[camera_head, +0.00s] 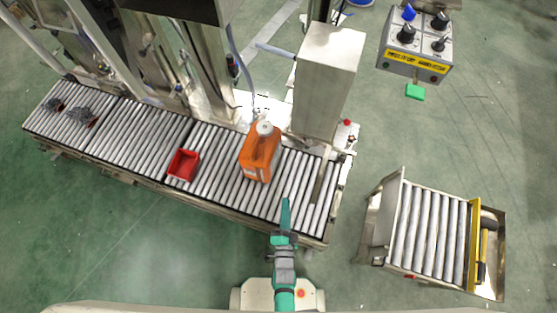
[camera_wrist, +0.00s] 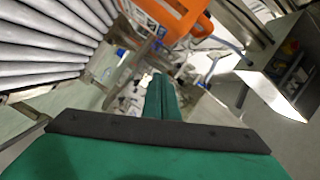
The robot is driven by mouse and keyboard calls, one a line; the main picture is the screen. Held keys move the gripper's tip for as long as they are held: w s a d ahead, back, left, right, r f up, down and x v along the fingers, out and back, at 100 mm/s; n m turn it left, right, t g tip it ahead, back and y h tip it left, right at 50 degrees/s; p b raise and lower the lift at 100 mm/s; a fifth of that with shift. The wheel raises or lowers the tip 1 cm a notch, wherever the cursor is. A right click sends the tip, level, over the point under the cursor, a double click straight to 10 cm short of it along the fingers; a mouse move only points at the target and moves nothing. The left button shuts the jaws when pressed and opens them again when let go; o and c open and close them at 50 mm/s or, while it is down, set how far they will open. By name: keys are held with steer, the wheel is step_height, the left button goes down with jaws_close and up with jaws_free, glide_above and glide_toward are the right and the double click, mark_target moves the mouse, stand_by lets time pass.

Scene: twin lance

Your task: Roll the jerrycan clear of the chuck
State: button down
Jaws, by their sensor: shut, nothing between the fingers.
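The orange jerrycan (camera_head: 259,152) stands on the roller conveyor, with a pale cap on top. In the wrist view its orange body (camera_wrist: 178,18) shows at the top, beyond my fingers. The chuck is hard to make out; a pale round part (camera_head: 264,128) sits over the top of the jerrycan, and I cannot tell whether it is the cap or the chuck. My gripper (camera_head: 285,203) is shut and empty, at the front edge of the conveyor, to the lower right of the jerrycan and apart from it. Its green fingers (camera_wrist: 160,98) are together in the wrist view.
A red bin (camera_head: 183,164) sits on the rollers left of the jerrycan. A metal column (camera_head: 325,80) stands behind, to the right. Rollers right of the jerrycan are bare. A separate roller cart (camera_head: 430,232) stands at right. A control box (camera_head: 416,45) is at upper right.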

steer(key=w+f+m, duration=0.6)
steer(key=w, duration=0.4)
steer(key=shift+w+f+t+h, duration=0.15)
steer(key=shift+w+t+h, duration=0.05)
steer(key=shift+t+h, duration=0.2)
stand_by(0.5)
steer(key=shift+w, duration=0.25)
steer(key=w+a, duration=0.2)
steer(key=w, duration=0.8)
steer(key=shift+w+a, duration=0.3)
steer(key=shift+a, duration=0.05)
stand_by(2.5)
steer(key=shift+a, duration=0.2)
